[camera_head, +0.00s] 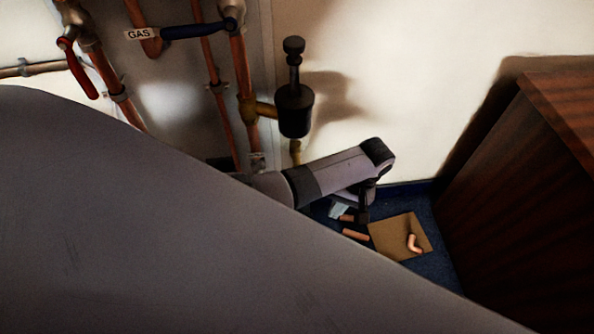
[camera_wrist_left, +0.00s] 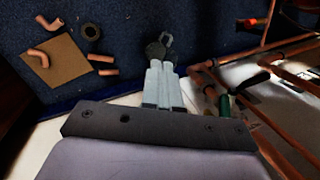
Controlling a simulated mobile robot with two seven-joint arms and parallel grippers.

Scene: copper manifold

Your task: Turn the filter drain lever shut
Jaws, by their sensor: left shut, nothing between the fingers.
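The black filter (camera_head: 294,108) hangs in front of the white wall in the head view, with a brass fitting (camera_head: 296,151) under it. My left forearm crosses just below and hides what is lower. My left gripper (camera_head: 338,209) shows only in part past the wrist. In the left wrist view its pale fingers (camera_wrist_left: 159,67) are shut and empty. A dark part with a loop (camera_wrist_left: 157,48) appears at the fingertips; I cannot tell whether they touch. A small green part (camera_wrist_left: 224,106) is right of the fingers. I cannot make out the drain lever for certain. My right gripper is not in view.
Copper pipes (camera_head: 240,90) with a blue GAS lever (camera_head: 195,31) and a red lever (camera_head: 82,72) stand left of the filter. A cardboard square (camera_head: 385,240) and loose copper pieces (camera_head: 355,235) lie on the blue carpet. A wooden cabinet (camera_head: 530,190) stands at right.

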